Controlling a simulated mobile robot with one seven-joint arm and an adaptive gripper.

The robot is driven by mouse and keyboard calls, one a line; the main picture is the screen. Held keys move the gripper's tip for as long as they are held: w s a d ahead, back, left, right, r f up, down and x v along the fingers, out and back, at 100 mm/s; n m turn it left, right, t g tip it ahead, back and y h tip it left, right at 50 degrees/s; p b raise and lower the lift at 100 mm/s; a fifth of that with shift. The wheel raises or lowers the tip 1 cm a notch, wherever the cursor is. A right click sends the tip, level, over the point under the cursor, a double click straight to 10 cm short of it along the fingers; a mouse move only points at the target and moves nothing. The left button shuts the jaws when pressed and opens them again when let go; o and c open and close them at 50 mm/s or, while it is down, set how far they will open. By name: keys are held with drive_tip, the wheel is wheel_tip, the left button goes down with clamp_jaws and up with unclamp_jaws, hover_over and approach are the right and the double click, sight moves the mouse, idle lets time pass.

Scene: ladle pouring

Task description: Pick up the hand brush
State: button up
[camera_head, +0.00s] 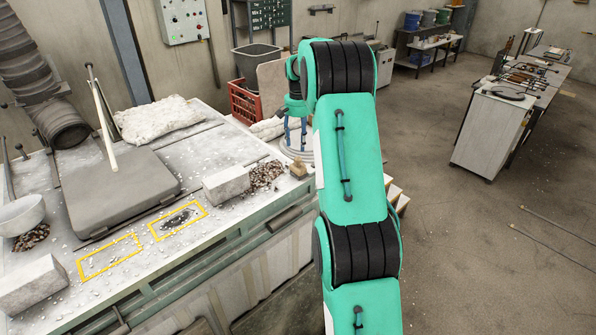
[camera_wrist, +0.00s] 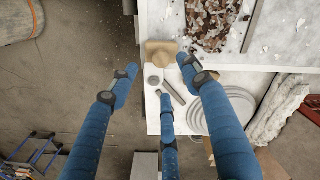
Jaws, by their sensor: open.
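A small tan wooden piece, which looks like the hand brush (camera_head: 298,170), stands near the front right corner of the bench. In the wrist view the tan hand brush (camera_wrist: 159,50) lies at the bench edge, just beyond and between my fingertips. Its bristles cannot be made out. My gripper (camera_wrist: 160,76) has three blue fingers spread open with nothing held. In the head view my gripper (camera_head: 294,138) points down above the bench corner, partly hidden by my arm.
A heap of brown chips (camera_wrist: 211,20) lies beside the brush. Stacked grey discs (camera_wrist: 221,112), a grey cylinder (camera_wrist: 173,92) and a small round piece (camera_wrist: 154,80) are close by. A pale block (camera_head: 226,184) stands left of the heap. A red crate (camera_head: 243,102) is behind.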

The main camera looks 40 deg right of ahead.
sight(298, 158)
drive_tip(key=shift+f, duration=2.2)
drive_tip(key=shift+f, duration=0.15)
drive_tip(key=shift+w+f+p, duration=0.15)
drive_tip(key=shift+f+p, duration=0.2)
drive_tip(key=shift+f, duration=2.15)
clamp_jaws()
